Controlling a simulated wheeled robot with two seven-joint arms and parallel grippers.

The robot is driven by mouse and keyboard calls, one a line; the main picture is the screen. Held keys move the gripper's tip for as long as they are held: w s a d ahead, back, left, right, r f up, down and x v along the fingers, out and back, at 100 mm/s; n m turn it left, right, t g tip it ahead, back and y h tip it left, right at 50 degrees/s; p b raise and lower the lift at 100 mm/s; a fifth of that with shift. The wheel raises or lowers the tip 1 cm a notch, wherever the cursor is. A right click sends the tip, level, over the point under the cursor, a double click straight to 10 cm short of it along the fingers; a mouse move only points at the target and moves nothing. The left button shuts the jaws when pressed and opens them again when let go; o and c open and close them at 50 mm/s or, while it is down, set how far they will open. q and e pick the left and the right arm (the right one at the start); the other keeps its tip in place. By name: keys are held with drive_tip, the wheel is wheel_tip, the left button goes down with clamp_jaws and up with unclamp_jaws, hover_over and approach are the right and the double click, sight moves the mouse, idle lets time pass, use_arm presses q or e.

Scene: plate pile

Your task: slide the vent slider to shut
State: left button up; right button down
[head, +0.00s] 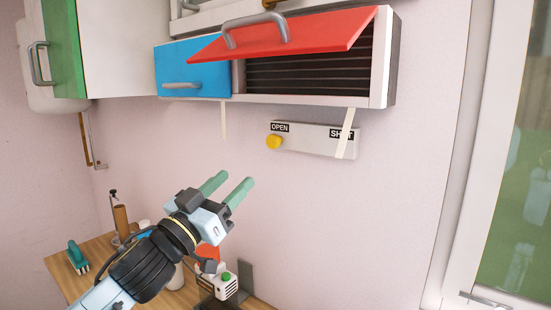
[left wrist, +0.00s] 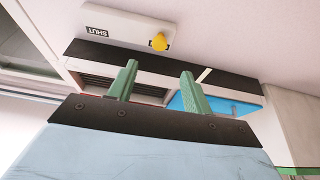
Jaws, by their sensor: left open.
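The vent slider is a pale panel (head: 312,141) on the wall below the cabinet, labelled OPEN at its left and SHUT at its right. Its yellow knob (head: 274,142) sits at the OPEN end. In the left wrist view the panel (left wrist: 122,24) appears upside down, with the knob (left wrist: 159,41) beyond the fingertips. My left gripper (head: 234,184) has green fingers, open and empty, below and left of the knob and apart from it. The fingers also show in the left wrist view (left wrist: 158,72). My right gripper is not in view.
A wall cabinet with a blue door (head: 193,72) and a raised red flap (head: 285,33) overhangs the panel. Pale strips (head: 345,133) hang from it, one across the SHUT label. A wooden counter (head: 97,250) with a brush (head: 77,256) lies below. A window (head: 515,180) is at right.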

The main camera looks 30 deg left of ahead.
sight(271, 143)
use_arm(q)
drive_tip(key=p+x, duration=0.4)
drive_tip(key=x, duration=0.7)
drive_tip(key=shift+w+r, duration=0.2)
drive_tip(key=shift+r, duration=0.1)
drive_tip(key=shift+x, duration=0.75)
drive_tip(key=shift+d, duration=0.1)
clamp_jaws()
